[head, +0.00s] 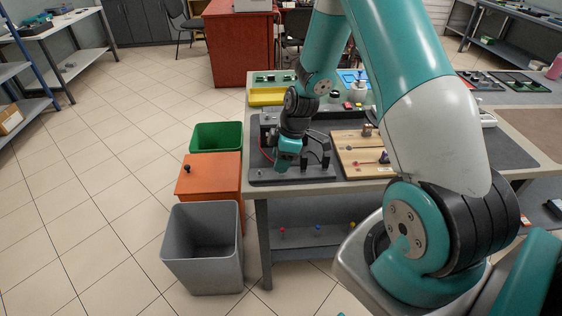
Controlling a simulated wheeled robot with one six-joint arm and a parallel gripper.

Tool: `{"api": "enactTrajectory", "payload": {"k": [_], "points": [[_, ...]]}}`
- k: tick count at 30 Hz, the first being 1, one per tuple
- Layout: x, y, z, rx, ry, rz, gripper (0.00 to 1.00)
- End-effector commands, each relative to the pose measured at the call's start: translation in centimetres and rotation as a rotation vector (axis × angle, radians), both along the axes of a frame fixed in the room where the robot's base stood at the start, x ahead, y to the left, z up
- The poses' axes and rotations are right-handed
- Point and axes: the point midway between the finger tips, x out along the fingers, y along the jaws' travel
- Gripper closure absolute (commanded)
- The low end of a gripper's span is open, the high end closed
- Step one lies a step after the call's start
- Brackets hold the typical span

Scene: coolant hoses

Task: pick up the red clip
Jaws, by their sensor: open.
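My gripper (316,163) is small in the head view. Its dark fingers appear to point down over a dark grey board (262,177) on the near left part of the workbench, and look open with nothing clearly between them. A thin red line, perhaps a hose (265,154), shows on the board left of my wrist. I cannot make out the red clip for certain. A small red item (385,158) lies on the wooden board (352,145) to the right. My wrist hides part of the dark board.
The workbench (400,186) also carries a yellow tray (266,97) and small coloured blocks (348,105) at the back. A green bin (217,136), an orange box (208,175) and a grey bin (203,250) stand along its left side. Tiled floor further left is clear.

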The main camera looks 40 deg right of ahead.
Motion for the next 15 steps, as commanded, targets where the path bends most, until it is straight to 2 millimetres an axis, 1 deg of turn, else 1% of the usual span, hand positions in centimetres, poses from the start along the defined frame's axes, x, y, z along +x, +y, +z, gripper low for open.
{"api": "enactTrajectory", "payload": {"k": [1,4,11,12,14,15], "points": [[0.07,0.12,-0.67,0.0,0.002,0.0,0.53],[0.19,0.27,-1.45,0.0,0.0,-0.001,0.53],[0.25,0.29,-1.64,-0.001,-0.001,-0.001,0.53],[0.25,0.29,-1.64,0.0,-0.001,-0.001,0.58],[0.25,0.29,-1.63,0.0,-0.001,-0.001,0.72],[0.25,0.29,-1.63,0.0,-0.001,-0.001,0.81]]}}
